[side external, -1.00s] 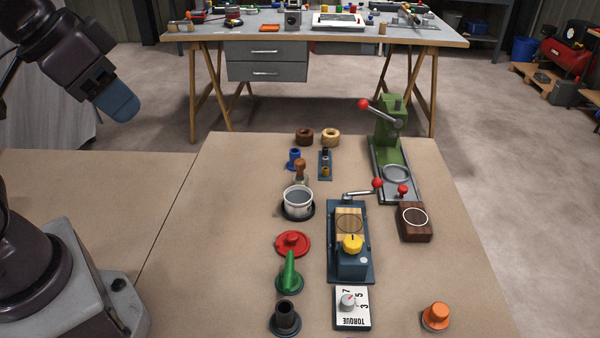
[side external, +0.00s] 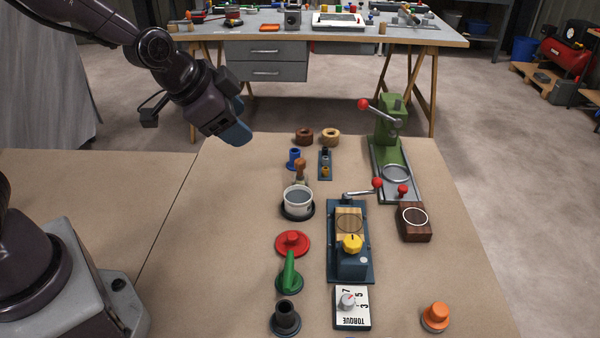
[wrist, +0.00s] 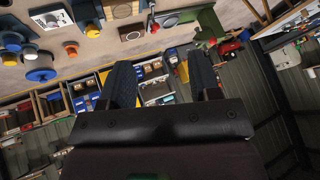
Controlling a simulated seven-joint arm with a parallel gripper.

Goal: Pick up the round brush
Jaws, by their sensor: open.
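A small upright piece with a brown wooden handle (side external: 300,167) and a pale lower part stands just behind a white-rimmed pot of grey contents (side external: 298,199). It looks like the round brush, but its lower end is partly hidden by the pot. My gripper (side external: 238,130) is in the air to the left of and beyond it, well above the bench and apart from everything. In the wrist view my gripper (wrist: 163,80) shows two dark fingers spread apart with nothing between them. I cannot make out the brush in the wrist view.
Near the brush stand a blue spool (side external: 295,158), a small blue rack (side external: 325,165) and two rings (side external: 330,137). A green press (side external: 390,145), a blue crank fixture (side external: 350,262) and a red-knobbed lid (side external: 292,243) stand around.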

